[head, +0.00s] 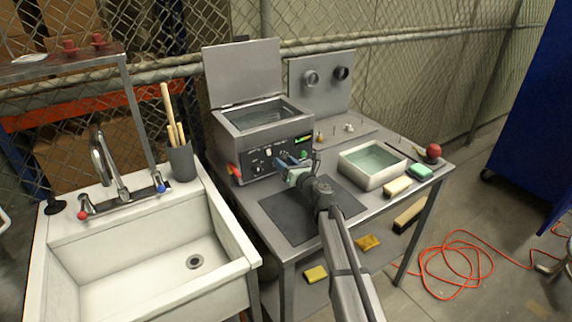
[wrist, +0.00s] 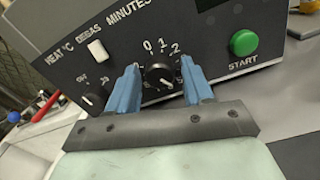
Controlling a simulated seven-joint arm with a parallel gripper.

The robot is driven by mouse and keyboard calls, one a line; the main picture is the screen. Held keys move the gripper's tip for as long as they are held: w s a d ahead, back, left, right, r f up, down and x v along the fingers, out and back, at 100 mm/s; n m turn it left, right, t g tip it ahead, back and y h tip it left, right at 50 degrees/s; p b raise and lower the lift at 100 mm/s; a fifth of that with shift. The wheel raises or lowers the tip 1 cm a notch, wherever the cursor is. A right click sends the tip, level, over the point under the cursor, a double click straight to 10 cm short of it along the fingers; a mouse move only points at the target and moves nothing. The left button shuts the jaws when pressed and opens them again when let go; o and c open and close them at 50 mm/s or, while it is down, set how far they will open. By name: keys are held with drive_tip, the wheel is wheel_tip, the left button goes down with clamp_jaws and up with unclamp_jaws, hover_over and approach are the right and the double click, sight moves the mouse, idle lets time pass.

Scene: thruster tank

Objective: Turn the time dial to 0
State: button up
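The time dial (wrist: 159,76) is a black knob under the word MINUTES on the black panel (wrist: 215,55) of the metal tank (head: 262,118). White numbers 0, 1 and 2 show above it; which number it points at is too small to tell. My gripper (wrist: 160,66) has its two blue fingers on either side of the dial, with gaps showing between fingers and knob. The gripper (head: 292,163) is in front of the tank's panel in the head view, where the dial cannot be made out clearly.
On the panel are a green START button (wrist: 243,42), a white DEGAS switch (wrist: 97,50) and a heat knob (wrist: 92,101). A water-filled white tray (head: 346,166) stands right of my arm. A sink (head: 240,240) is at left. A dark mat (head: 283,222) lies below my gripper.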

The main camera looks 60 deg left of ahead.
drive_tip(key=c, duration=0.8)
